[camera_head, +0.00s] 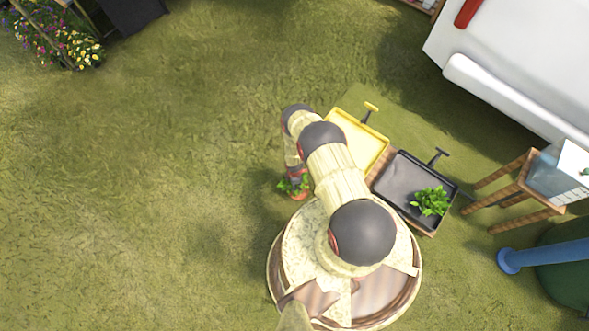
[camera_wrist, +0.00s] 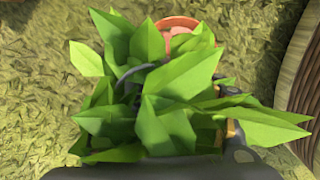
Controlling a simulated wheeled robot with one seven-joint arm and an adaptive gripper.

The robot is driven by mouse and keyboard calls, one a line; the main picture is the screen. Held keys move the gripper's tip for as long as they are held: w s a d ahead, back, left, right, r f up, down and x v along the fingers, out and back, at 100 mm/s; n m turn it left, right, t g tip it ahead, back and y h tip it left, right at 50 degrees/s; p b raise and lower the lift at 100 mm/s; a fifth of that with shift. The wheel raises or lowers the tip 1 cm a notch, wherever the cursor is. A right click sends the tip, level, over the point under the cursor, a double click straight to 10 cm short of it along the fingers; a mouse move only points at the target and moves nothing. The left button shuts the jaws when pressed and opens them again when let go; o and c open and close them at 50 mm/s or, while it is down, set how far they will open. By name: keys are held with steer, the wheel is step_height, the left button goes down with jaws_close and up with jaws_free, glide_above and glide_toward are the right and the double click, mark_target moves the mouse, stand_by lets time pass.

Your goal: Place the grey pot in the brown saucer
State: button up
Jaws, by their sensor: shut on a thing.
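My gripper (camera_head: 297,181) is low over the grass, left of the yellow tray in the head view, with green leaves beside it. In the wrist view a leafy plant (camera_wrist: 165,120) fills the middle, between and over the fingers, which are mostly covered. My gripper is shut on the plant's pot; a curved dark grey edge (camera_wrist: 133,71) among the leaves looks like its rim. A round orange-brown thing (camera_wrist: 176,21) shows partly behind the leaves at the top; I cannot tell if it is the brown saucer.
A yellow tray (camera_head: 361,142) and a dark grey tray (camera_head: 407,190) lie right of my arm; another leafy plant (camera_head: 431,201) is in the dark tray. A wooden stool (camera_head: 503,192) and a white body (camera_head: 510,60) stand farther right. Open grass lies left.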

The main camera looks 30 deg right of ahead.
steer(key=shift+f, duration=0.1)
steer(key=shift+f, duration=0.1)
steer(key=o, duration=1.6)
